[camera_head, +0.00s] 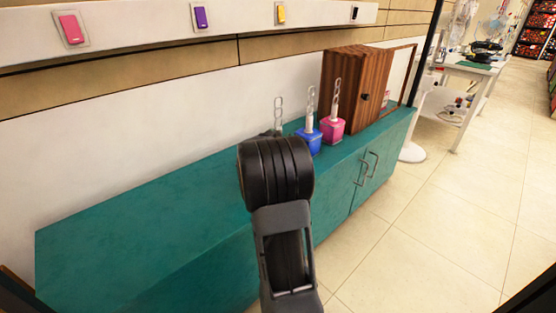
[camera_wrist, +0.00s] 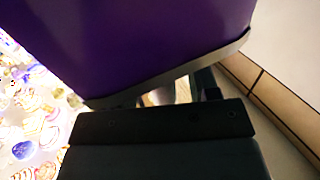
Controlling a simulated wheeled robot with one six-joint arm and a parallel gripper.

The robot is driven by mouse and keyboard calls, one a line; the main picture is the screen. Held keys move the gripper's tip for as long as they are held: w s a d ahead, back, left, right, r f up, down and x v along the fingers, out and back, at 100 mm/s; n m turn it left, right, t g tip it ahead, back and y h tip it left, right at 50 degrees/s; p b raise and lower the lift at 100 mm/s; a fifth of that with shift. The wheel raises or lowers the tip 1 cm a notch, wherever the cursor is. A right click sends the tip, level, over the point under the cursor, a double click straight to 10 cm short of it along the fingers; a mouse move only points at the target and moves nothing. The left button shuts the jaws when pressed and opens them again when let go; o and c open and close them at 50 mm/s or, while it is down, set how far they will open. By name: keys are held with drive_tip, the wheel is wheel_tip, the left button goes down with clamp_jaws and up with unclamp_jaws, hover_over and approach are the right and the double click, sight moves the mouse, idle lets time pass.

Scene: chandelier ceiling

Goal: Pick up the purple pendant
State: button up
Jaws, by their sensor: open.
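A large purple body with a pale metallic rim, which looks like the purple pendant (camera_wrist: 150,40), fills the top of the wrist view, very close to the camera. My gripper (camera_wrist: 172,92) shows below it, open, with its dark palm across the bottom. Its fingers are mostly hidden by the purple body, and I cannot tell whether they touch it. In the head view my arm covers the gripper and the purple body. A pale chain (camera_head: 278,112) rises behind the arm, left of a blue pendant (camera_head: 308,138) and a pink pendant (camera_head: 332,128), both upright.
A teal counter (camera_head: 130,235) runs along the wall, its left part clear. A brown wooden box (camera_head: 350,88) stands right of the pendants. A white ledge (camera_head: 130,35) above bears pink, purple, yellow and black switches. Tiled floor (camera_head: 430,235) is open to the right.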

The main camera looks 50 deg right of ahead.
drive_tip(key=shift+c, duration=0.2)
clamp_jaws()
idle(0.4)
drive_tip(key=shift+r, duration=0.1)
